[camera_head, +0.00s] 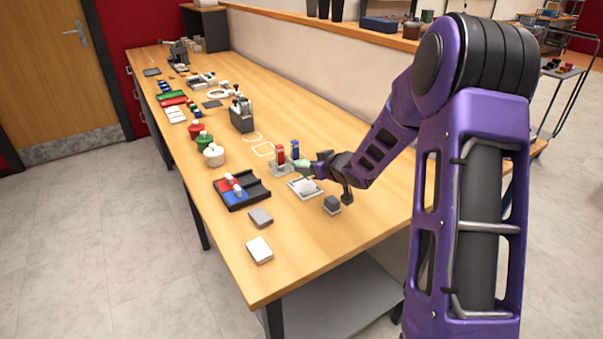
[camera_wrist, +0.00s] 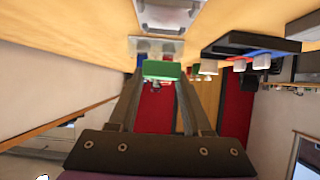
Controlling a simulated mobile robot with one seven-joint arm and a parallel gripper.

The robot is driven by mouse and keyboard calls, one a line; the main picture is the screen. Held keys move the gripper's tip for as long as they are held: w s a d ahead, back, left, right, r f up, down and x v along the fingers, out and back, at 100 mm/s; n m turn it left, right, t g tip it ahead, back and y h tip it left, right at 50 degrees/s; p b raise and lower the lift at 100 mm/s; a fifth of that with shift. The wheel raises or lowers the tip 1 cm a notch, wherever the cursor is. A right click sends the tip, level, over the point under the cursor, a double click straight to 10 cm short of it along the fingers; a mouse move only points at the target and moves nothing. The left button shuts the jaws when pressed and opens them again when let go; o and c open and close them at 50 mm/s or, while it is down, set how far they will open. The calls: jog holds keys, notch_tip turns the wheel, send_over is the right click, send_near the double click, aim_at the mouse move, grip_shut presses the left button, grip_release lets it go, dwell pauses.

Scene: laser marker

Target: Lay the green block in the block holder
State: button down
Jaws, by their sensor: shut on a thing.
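The green block (camera_head: 302,166) is between the fingertips of my gripper (camera_head: 313,167), above the table. In the wrist view the green block (camera_wrist: 162,70) spans the gap between both fingers of my gripper (camera_wrist: 162,76), which is shut on it. A light grey holder (camera_head: 281,170), which looks like the block holder, stands just left of the green block, with a red block (camera_head: 281,155) and a blue block (camera_head: 295,149) upright in it. The holder (camera_wrist: 155,44) also shows in the wrist view, beyond the green block, which partly hides it. I cannot tell whether they touch.
A grey-framed white pad (camera_head: 305,188) and a small dark grey stand (camera_head: 332,205) lie near my gripper. A black tray (camera_head: 241,203) with red and blue sections is to the left. Grey and white boxes (camera_head: 260,249) are nearer. The table's near end is mostly clear.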

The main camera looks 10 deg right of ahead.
aim_at(308, 190)
jog(key=shift+f+b, duration=1.75)
jog(key=shift+f, duration=0.6)
jog(key=shift+f, duration=0.35)
dwell(0.4)
jog(key=shift+c, duration=1.3)
grip_release()
jog(key=p+v, duration=0.3)
jog(key=v, duration=1.4)
jog(key=shift+s+p, duration=0.25)
jog(key=shift+p, duration=0.15)
jog(key=shift+r, duration=0.1)
